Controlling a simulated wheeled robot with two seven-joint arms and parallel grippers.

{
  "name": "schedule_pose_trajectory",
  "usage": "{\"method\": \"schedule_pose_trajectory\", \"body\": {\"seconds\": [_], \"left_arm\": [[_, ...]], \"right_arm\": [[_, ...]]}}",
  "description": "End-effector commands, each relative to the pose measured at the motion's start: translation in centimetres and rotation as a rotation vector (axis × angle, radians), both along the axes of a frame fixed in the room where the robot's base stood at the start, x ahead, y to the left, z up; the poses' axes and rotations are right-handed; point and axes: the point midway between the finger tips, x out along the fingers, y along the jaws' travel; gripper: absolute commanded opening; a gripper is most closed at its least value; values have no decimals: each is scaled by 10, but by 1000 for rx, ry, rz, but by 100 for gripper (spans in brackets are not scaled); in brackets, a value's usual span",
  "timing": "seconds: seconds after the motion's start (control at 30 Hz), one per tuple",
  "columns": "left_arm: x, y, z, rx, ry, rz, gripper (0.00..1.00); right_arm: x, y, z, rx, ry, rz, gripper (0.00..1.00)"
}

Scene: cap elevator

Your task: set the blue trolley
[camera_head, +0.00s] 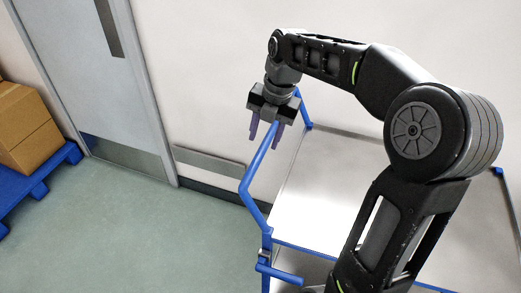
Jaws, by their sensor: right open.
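The blue trolley (316,198) stands at the right, with a flat light-grey top deck and blue frame edges. Its blue push handle (247,186) rises at the left end. My right gripper (266,137) points down over the upper part of the handle, its fingers open with the blue bar between or just in front of them; contact cannot be told. My right arm comes in from the lower right and hides part of the deck. My left gripper is not in view.
A grey door (95,75) with a metal kick plate is in the wall at the left. Cardboard boxes (25,128) sit on a blue pallet (45,178) at the left edge. The green floor between pallet and trolley is clear. The trolley's far side is close to the wall.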

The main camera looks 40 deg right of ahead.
Motion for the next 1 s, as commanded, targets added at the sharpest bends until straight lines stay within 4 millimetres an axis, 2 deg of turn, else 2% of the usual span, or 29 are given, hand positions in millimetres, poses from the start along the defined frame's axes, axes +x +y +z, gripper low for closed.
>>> {"method": "schedule_pose_trajectory", "body": {"seconds": [0.2,0.4,0.73,1.0], "left_arm": [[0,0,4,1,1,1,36],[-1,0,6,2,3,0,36],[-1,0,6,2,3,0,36],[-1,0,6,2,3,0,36]], "right_arm": [[4,4,-34,2,5,1,43],[9,6,-56,0,1,0,43],[10,7,-60,0,0,0,43],[10,7,-60,0,0,0,21]]}}
